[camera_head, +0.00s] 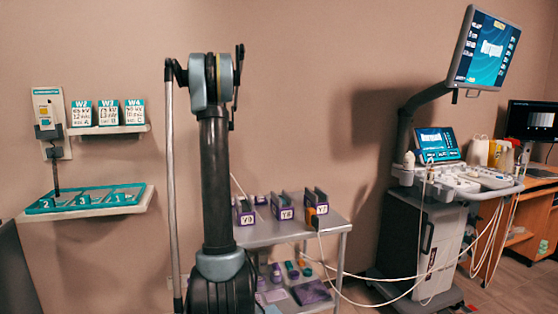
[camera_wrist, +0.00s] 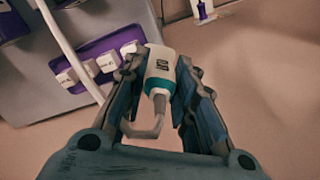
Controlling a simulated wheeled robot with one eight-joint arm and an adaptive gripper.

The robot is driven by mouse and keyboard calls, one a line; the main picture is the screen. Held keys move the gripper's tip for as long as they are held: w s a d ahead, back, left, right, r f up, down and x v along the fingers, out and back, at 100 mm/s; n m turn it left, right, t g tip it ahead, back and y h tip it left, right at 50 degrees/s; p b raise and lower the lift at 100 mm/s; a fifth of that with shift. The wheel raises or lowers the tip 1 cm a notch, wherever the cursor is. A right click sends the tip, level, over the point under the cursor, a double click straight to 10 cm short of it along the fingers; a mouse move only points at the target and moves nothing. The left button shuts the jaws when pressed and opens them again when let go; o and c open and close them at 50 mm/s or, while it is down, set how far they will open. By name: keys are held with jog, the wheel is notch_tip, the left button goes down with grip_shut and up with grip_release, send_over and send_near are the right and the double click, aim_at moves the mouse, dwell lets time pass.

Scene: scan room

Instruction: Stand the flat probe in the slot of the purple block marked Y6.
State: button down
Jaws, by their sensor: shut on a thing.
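In the wrist view my gripper (camera_wrist: 167,62) is shut on a white and teal probe (camera_wrist: 160,73), with a pale cable (camera_wrist: 148,130) curling from its near end. The probe is held in the air, off the cart. In the head view three purple blocks stand in a row on the cart top: the left block (camera_head: 244,211), whose mark I cannot read surely as Y6, the middle block marked Y8 (camera_head: 284,209), and the right block marked Y7 (camera_head: 315,208). My gripper and the probe are not clear in the head view.
The grey cart (camera_head: 330,228) has a lower shelf with bottles and a purple tray (camera_head: 312,293). An orange item (camera_head: 310,220) sits at the Y7 block. An ultrasound machine (camera_head: 436,235) stands right, its cables looping toward the cart. Wall shelves (camera_head: 108,130) are at left.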

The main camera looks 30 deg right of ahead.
jog(key=s+d+r+m, duration=0.6)
jog(key=s+d, duration=0.4)
jog(key=s, duration=0.1)
jog(key=s+d+r+m, duration=0.5)
jog(key=s+d+r, duration=0.1)
jog(key=s+d, duration=0.45)
notch_tip(320, 180, down, 8)
jog(key=shift+s+a+f, duration=0.15)
jog(key=shift+s+a, duration=0.15)
jog(key=shift+a, duration=0.15)
jog(key=shift+f, duration=0.35)
dwell(0.6)
jog(key=c, duration=1.2)
grip_release()
notch_tip(320, 180, up, 12)
jog(key=shift+f, duration=0.1)
